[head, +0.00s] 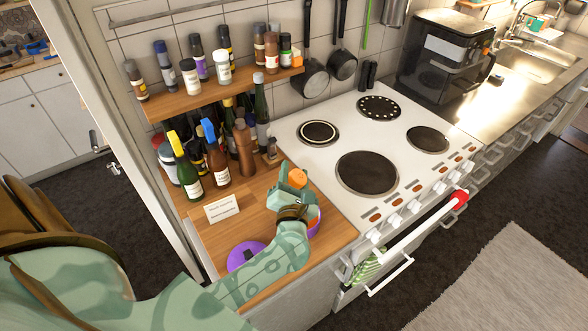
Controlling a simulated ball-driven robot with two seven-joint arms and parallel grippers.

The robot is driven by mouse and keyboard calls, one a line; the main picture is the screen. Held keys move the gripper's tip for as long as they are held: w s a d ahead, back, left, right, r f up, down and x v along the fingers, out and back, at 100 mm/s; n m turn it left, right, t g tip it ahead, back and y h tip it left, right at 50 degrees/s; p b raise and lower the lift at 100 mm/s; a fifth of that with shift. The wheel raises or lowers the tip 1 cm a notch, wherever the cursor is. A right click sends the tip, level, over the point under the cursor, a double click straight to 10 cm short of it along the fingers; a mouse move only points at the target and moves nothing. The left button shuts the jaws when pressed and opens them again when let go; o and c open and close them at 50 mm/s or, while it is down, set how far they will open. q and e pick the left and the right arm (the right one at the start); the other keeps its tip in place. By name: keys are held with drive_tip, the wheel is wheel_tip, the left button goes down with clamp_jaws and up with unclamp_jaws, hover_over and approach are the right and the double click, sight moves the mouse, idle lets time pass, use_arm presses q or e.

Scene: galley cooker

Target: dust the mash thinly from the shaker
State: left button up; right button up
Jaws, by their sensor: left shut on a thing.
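My left arm reaches in from the left over the wooden counter beside the cooker. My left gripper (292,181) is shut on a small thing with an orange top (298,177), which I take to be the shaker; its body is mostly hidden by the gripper. A purple bowl (316,224) stands on the counter just below and right of the gripper, partly covered by my wrist. Its contents are largely hidden, so I cannot make out the mash or any dusting on it. My right gripper is not in view.
A purple round thing with a dark middle (242,258) lies near the counter's front, partly behind my arm. A spice shelf (215,91) hangs above. The white cooker (330,150) adjoins right, its hob clear.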

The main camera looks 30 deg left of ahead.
use_arm(q)
drive_tip(key=n, duration=0.1)
drive_tip(key=n+b, duration=0.1)
drive_tip(key=shift+d+f+n+g+y+b, duration=0.2)
drive_tip(key=shift+n+g+y+b, duration=0.1)
drive_tip(key=shift+n, duration=0.1)
drive_tip(key=shift+r, duration=0.25)
drive_tip(key=shift+w+a+r+p, duration=0.1)
drive_tip(key=shift+p, duration=0.25)
drive_tip(key=shift+d+f+n+h+b, duration=0.35)
drive_tip(key=shift+n+h+b, duration=0.25)
drive_tip(key=shift+n+b, duration=0.25)
drive_tip(key=shift+w+d+f+n+b, duration=0.15)
drive_tip(key=shift+d+n+b, duration=0.15)
drive_tip(key=shift+n+b, duration=0.5)
drive_tip(key=shift+n, duration=0.25)
drive_tip(key=shift+r, duration=0.2)
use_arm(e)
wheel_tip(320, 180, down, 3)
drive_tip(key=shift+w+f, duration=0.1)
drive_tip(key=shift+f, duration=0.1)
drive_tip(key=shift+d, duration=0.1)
